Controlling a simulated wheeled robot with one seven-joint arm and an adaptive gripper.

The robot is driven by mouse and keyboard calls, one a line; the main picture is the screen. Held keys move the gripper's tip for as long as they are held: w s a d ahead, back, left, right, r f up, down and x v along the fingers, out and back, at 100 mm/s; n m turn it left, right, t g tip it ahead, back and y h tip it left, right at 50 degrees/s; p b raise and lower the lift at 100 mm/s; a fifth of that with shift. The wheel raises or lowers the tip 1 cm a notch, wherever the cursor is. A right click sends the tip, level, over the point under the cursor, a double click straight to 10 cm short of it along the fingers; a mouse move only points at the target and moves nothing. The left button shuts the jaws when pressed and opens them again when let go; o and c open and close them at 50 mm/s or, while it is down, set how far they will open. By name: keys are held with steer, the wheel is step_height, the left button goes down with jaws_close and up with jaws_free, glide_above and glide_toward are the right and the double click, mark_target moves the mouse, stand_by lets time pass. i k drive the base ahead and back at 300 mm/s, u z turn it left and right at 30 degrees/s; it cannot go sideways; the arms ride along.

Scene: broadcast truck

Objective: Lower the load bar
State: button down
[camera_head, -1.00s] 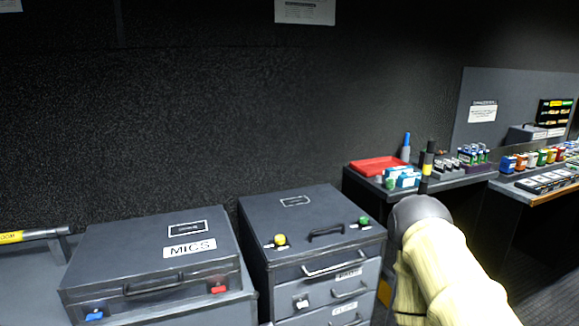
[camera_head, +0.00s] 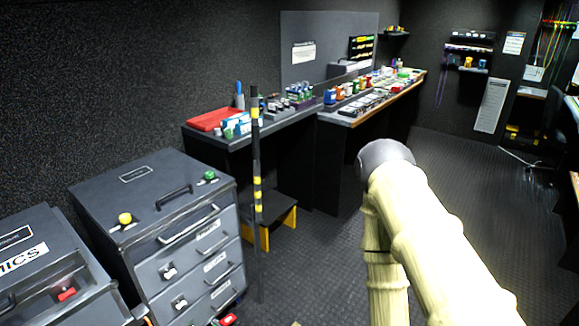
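An upright black pole (camera_head: 256,170) with yellow bands stands in front of the dark bench, just right of the grey drawer cabinet. Its foot is hard to see against the dark floor. The bar with a yellow label seen earlier at the far left is out of view. My arm, in a pale sleeve, reaches up at the lower right with a dark rounded joint at its top. My gripper does not show.
A drawer cabinet (camera_head: 140,188) and a grey MICS case (camera_head: 62,252) stand at left. A low stool (camera_head: 268,212) with yellow legs is behind the pole. The bench (camera_head: 215,137) carries a red tray (camera_head: 213,119). Open floor (camera_head: 460,195) lies at right.

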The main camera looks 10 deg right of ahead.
mark_target(253, 88)
steer(key=u, duration=0.55)
steer(key=i, duration=1)
steer(key=z, duration=0.25)
